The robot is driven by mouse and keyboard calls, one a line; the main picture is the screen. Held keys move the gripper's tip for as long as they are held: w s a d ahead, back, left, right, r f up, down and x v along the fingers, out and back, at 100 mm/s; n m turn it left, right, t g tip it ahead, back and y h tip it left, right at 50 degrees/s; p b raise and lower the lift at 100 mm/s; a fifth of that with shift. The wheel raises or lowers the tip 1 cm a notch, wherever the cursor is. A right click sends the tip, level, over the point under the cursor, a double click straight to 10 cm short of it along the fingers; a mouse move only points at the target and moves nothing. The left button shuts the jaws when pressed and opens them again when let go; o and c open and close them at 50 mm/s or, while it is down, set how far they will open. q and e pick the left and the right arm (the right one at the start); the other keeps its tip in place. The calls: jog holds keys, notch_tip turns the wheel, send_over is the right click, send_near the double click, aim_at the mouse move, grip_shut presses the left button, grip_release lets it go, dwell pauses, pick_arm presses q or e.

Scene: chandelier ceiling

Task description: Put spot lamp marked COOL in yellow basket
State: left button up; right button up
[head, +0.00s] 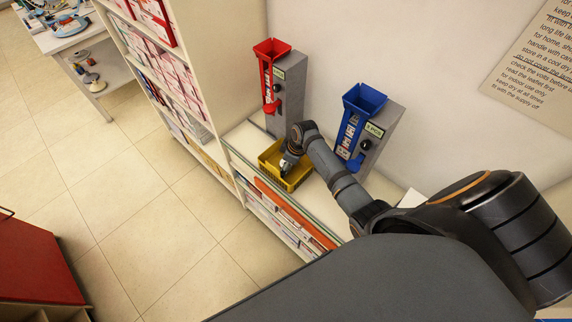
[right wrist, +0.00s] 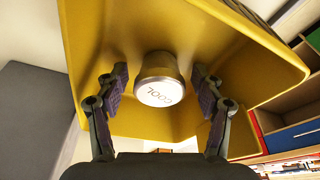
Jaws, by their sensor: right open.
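The spot lamp (right wrist: 160,84) is a short round piece with a white face that reads COOL. In the right wrist view it lies inside the yellow basket (right wrist: 225,45), between my right gripper's fingers (right wrist: 158,78), with a visible gap on both sides. The fingers are spread open and reach into the basket. In the head view the yellow basket (head: 268,161) stands on the white shelf top, and my right gripper (head: 289,161) points down into it. The lamp cannot be made out there. My left gripper is not in view.
A red dispenser (head: 271,75) stands behind the basket against the wall, and a blue dispenser (head: 352,120) stands to its right. A tall shelf with boxes (head: 165,75) rises to the left. The tiled floor (head: 130,190) at left is clear.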

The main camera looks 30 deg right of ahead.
jog(key=shift+d+r, duration=0.1)
jog(key=shift+r, duration=0.4)
jog(key=v, duration=1.1)
jog(key=shift+r+b, duration=0.15)
jog(key=shift+b, duration=0.15)
